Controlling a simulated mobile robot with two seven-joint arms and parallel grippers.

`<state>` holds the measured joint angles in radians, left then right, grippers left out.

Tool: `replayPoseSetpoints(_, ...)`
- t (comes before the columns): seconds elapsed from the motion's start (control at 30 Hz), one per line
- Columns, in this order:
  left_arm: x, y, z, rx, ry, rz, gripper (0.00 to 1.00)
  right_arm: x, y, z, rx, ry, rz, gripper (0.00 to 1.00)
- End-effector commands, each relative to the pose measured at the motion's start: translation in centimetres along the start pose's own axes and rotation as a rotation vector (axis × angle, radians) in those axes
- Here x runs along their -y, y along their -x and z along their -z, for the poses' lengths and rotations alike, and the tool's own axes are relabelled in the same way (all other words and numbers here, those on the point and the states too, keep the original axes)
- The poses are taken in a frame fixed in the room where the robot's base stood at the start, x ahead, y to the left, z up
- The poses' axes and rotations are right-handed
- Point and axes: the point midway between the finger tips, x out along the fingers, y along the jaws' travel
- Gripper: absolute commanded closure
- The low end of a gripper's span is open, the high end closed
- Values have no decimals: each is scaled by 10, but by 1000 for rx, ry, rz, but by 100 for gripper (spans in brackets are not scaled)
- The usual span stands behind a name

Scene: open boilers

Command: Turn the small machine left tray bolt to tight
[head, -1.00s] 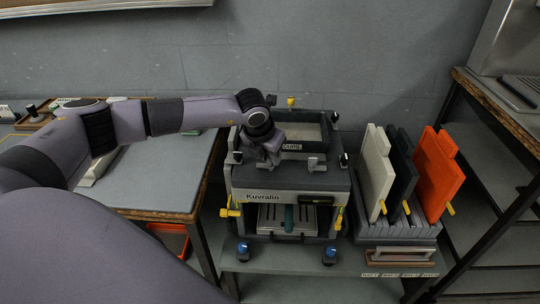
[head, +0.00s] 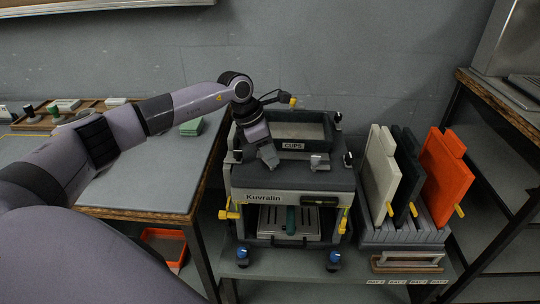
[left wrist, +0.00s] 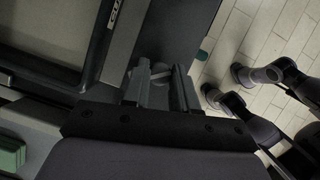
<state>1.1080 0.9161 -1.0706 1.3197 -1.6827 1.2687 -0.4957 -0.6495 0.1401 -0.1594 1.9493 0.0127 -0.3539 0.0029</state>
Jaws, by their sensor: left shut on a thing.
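The small machine labelled Kuvralin (head: 290,184) stands on a low shelf, with a tray marked CUPS (head: 293,145) set in its top. My left gripper (head: 269,160) reaches down to the left part of the top, in front of the tray. It is shut on the left tray bolt, which it hides in the head view. In the left wrist view, a small grey piece of the bolt (left wrist: 160,72) shows between the fingers. The matching right bolt (head: 320,161) is uncovered. My right gripper is out of view.
White, black and orange plates (head: 445,172) stand in a slotted rack right of the machine. Yellow levers (head: 229,212) and blue-topped knobs (head: 243,256) are low on its front. A workbench (head: 150,175) stands to the left.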

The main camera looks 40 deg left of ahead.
Motion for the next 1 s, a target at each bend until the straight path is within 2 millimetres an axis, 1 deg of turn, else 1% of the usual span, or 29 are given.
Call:
replayPoseSetpoints(0.03, -1, -2, 0, 1, -38, 17, 100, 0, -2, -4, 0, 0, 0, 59)
replayPoseSetpoints(0.3, -2, -2, 0, 0, -268, 112, 100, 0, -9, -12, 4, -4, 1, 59)
replayPoseSetpoints(0.5, -3, -2, 0, -2, -409, 170, 100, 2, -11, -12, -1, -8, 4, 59)
replayPoseSetpoints(0.7, -3, -1, -1, -2, -509, 210, 100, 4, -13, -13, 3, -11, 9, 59)
replayPoseSetpoints(1.0, -4, 0, 0, -4, -576, 238, 100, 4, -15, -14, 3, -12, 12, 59)
